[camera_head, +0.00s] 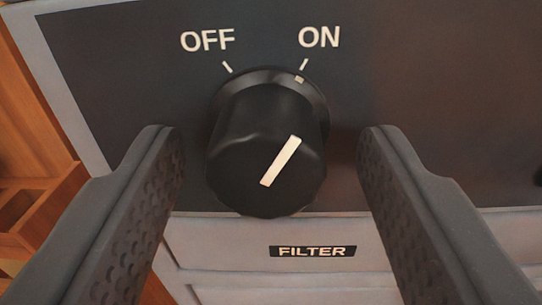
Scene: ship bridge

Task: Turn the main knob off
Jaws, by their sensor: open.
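A black round knob (235,160) sticks out from a dark panel in the middle of the view. The white line on its face slants up to the right, and a small white mark on its base lines up with the ON tick. The OFF label (207,40) is at the upper left and the ON label (319,37) at the upper right. My gripper (268,140) is open, with one dark textured finger on each side of the knob. A gap shows between each finger and the knob. Nothing is held.
The dark panel (430,90) is flat and bare to the right, with a dark edge of something at the far right border. Below it is a light grey front with a FILTER label (312,251). Orange-brown wooden structure (30,130) stands at the left.

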